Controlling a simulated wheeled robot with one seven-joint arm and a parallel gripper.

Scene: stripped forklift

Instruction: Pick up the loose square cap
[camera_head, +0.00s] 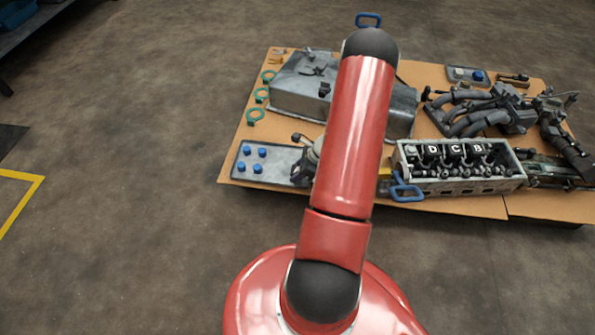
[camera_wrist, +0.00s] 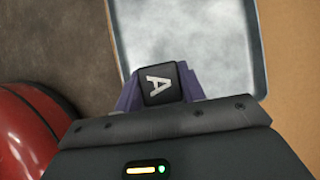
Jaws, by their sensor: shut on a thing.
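The loose square cap (camera_wrist: 158,83) is black with a white letter A. It sits between the purple fingers of my gripper (camera_wrist: 160,92), which is shut on it in the wrist view. A pale grey tray (camera_wrist: 205,40) with a raised rim lies below and behind the cap. In the head view my gripper (camera_head: 302,172) is at the right end of the tray (camera_head: 240,175), partly hidden by my red arm. I cannot make out the cap in the head view.
Several blue-topped parts (camera_head: 246,151) stand in the tray's left half. A cylinder head (camera_head: 460,187) with caps D, C and B lies right of my arm. A large metal cover (camera_head: 290,95) and dark manifold pipes (camera_head: 480,115) lie behind. Bare floor is left of the board.

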